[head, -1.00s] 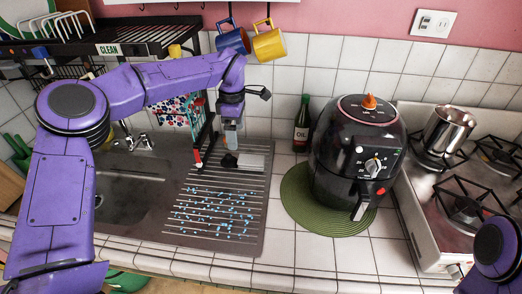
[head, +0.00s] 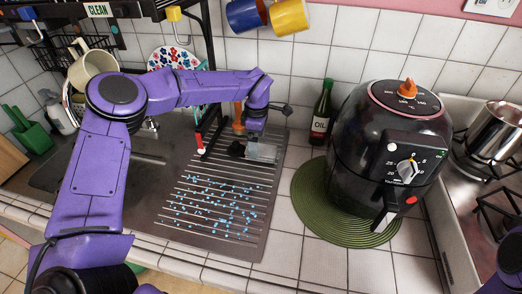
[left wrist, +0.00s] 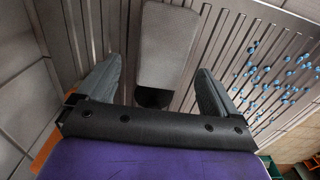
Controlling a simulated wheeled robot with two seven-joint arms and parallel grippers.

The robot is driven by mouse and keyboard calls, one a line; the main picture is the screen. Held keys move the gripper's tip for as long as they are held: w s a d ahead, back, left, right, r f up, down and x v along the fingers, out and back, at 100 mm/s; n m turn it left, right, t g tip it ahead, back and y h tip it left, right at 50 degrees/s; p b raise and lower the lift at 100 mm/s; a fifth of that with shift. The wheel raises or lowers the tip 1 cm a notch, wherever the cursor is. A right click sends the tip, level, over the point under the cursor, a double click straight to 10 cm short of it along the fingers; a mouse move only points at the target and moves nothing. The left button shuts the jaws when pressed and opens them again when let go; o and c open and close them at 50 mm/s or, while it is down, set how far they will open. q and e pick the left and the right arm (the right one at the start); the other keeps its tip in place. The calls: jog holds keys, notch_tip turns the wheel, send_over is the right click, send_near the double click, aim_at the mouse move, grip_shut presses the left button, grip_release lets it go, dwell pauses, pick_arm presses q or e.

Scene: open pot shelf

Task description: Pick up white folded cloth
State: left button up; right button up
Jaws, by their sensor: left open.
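A pale grey-white, flat rectangular piece, which looks like the folded cloth (head: 264,153), lies on the ribbed drainboard at the back. In the left wrist view the cloth (left wrist: 166,45) lies ahead of and between the open fingers, with a dark part at its near end. My left gripper (left wrist: 160,70) is open and empty, one finger on each side of the cloth's near end. I cannot tell its exact height above the drainboard. In the head view the wrist (head: 256,122) is over the cloth and partly hides it. My right gripper is out of view.
The ribbed drainboard (head: 185,232) holds scattered blue beads. An air fryer (head: 392,150) on a green mat (head: 318,212) and an oil bottle (head: 321,115) stand to the right. Blue (head: 243,15) and yellow (head: 289,16) mugs hang above. A stove with a pot is at far right.

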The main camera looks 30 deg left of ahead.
pick_arm(q)
jog(key=f, duration=0.1)
jog(key=f+p, duration=0.1)
jog(key=shift+s+f, duration=0.2)
jog(key=shift+f, duration=0.15)
jog(key=shift+w+a+f, duration=0.1)
jog(key=shift+f, duration=0.35)
jog(key=c, duration=1)
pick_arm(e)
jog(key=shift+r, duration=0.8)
pick_arm(q)
jog(key=shift+r, duration=0.1)
jog(key=shift+c, duration=0.2)
